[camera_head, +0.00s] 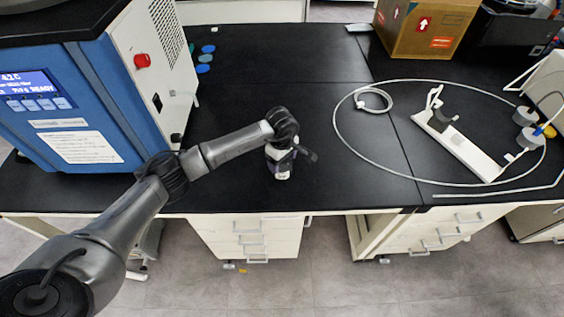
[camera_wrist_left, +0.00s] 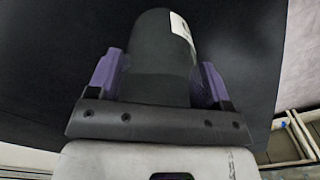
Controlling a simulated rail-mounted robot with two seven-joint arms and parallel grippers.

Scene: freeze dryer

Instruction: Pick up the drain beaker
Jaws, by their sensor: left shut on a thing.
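My left gripper (camera_head: 281,164) is near the front edge of the black bench, pointing down. In the left wrist view, its two purple fingers are shut on a dark, rounded vessel with a white label, apparently the drain beaker (camera_wrist_left: 155,60). The vessel sits between the fingers, with one finger against each side. In the head view the gripper and wrist hide most of it. I cannot tell whether its base touches the bench. My right gripper is not in view.
A blue and white freeze dryer (camera_head: 85,115) with a lit display stands at the left. A white tube (camera_head: 352,147) loops over the bench at the right, around a white stand (camera_head: 458,143). A cardboard box (camera_head: 420,28) is at the back. The middle bench is clear.

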